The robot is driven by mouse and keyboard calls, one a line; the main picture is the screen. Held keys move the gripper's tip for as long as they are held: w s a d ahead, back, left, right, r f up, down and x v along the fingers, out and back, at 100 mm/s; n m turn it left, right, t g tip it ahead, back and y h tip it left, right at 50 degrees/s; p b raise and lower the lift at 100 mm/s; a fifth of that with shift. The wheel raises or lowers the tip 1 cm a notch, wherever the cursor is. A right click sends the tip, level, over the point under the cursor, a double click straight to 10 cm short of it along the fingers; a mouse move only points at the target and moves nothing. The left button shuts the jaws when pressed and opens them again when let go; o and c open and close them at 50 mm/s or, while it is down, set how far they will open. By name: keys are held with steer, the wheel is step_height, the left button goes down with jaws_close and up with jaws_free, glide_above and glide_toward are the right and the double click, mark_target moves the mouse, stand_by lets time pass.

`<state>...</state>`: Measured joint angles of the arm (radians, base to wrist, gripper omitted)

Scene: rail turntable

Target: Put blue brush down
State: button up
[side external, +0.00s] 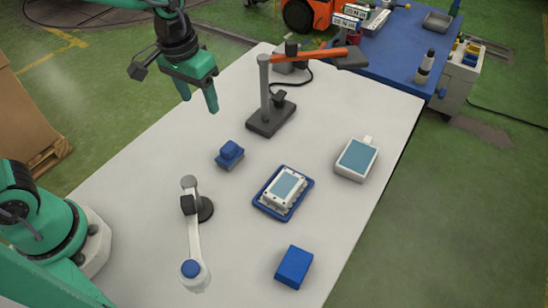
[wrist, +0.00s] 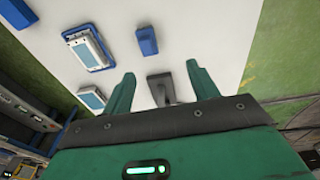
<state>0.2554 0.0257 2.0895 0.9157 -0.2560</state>
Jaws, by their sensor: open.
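The blue brush (side external: 230,154), a small blue block with a raised grip on top, appears to rest on the white table (side external: 130,215), left of the middle. It also seems to be the blue block in the wrist view (wrist: 147,41). My gripper (side external: 198,102) is open and empty, raised above the far left part of the table, apart from the brush. In the wrist view my gripper (wrist: 160,78) has its two green fingers spread, with nothing held between them.
A stand (side external: 270,118) with an orange arm is right of my gripper. A device in a blue tray (side external: 263,205), a white device (side external: 357,159), a blue box (side external: 294,267) and a grey jointed arm with a round head (side external: 194,235) occupy the table. Bare table lies between them.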

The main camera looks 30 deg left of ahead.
steer(key=s+a+r+t, duration=0.2)
steer(key=s+a+r, duration=0.1)
steer(key=s, duration=0.3)
steer(key=s+a+r+t, duration=0.2)
steer(key=s+a+r, duration=0.2)
steer(key=s+a, duration=0.2)
steer(key=shift+s, duration=0.5)
